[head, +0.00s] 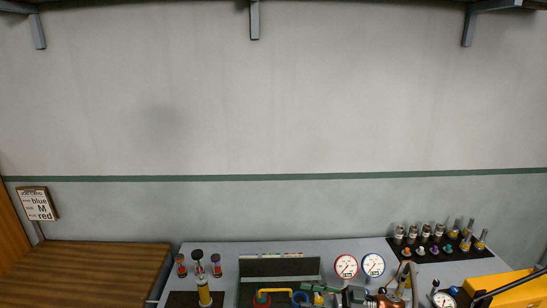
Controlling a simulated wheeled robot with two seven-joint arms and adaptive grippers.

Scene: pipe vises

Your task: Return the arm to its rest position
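My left gripper is not in view. The pipe vises cannot be made out clearly; a copper-coloured fitting (385,301) shows at the bottom edge, partly cut off.
A grey bench (222,250) spans the bottom. A wooden top (90,262) and job card (37,204) are left.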

